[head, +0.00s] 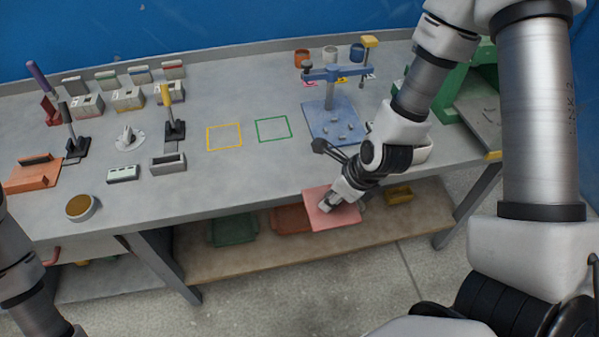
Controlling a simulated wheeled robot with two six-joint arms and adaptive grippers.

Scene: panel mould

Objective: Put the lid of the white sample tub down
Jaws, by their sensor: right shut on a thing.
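My right gripper (340,200) is shut on a flat pink square panel, which looks like the lid (325,215). It holds the lid at the table's front edge, overlapping the shelf below in the picture. A white rounded container (416,153), perhaps the sample tub, stands on the table behind my right forearm, which hides part of it. A small round whitish tub with brown contents (82,208) stands open at the table's front left. My left gripper is out of view; only parts of my left arm show at the lower left.
The grey table (240,180) is clear at its middle front, with yellow (224,137) and green (273,129) outlined squares bare. A blue fixture (333,121) stands behind my right gripper. Levers and small blocks crowd the left. Several bins lie on the lower shelf (230,262).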

